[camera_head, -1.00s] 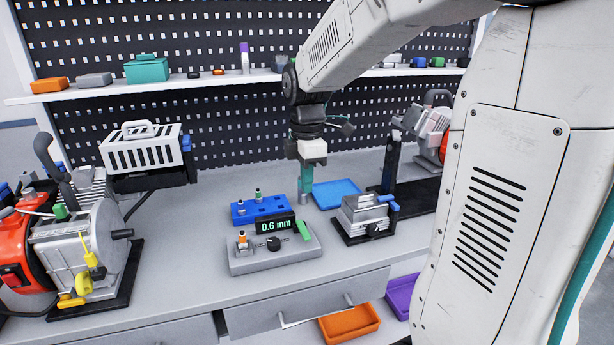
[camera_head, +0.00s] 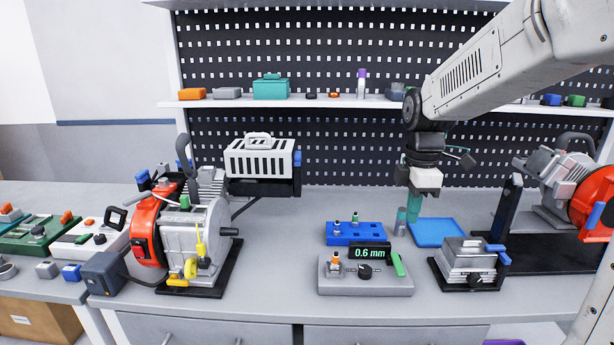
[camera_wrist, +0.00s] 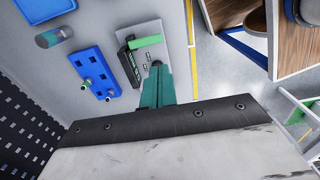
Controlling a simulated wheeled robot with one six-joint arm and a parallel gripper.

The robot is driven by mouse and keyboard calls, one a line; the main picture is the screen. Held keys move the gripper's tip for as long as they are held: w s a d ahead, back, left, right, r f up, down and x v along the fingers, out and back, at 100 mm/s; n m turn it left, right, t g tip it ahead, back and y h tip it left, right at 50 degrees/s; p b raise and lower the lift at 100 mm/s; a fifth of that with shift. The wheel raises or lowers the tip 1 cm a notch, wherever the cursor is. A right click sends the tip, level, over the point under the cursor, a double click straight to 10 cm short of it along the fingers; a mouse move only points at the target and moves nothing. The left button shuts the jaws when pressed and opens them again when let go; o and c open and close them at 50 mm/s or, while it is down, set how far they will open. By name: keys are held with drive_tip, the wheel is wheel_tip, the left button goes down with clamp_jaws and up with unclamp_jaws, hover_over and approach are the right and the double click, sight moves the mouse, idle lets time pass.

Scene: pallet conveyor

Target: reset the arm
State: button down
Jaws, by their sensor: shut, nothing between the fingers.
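My gripper (camera_head: 414,206) hangs down from my arm over the bench, with teal fingers shut and nothing between them. In the wrist view the teal fingers (camera_wrist: 157,86) show together, with the grey gauge block and the blue holder beyond them. In the head view my gripper overlaps the left edge of the blue tray (camera_head: 437,232), next to a small grey-teal cylinder (camera_head: 400,222). I cannot tell how high the fingertips are above the bench.
The blue holder (camera_head: 345,238) and the gauge block (camera_head: 337,286), reading 0.6 mm, stand left of my gripper. A grey vise-like block (camera_head: 467,262) stands to the right. Red-and-grey machines stand at left (camera_head: 195,235) and right (camera_head: 575,185). A shelf (camera_head: 225,102) runs behind.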

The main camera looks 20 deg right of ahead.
drive_tip(key=s+a+m, duration=0.5)
drive_tip(key=s+m, duration=0.2)
drive_tip(key=s, duration=0.4)
drive_tip(key=s+a+m+t, duration=0.1)
drive_tip(key=s+a+m, duration=0.4)
drive_tip(key=s, duration=0.6)
drive_tip(key=shift+r+m, duration=0.4)
drive_tip(key=shift+m, duration=0.8)
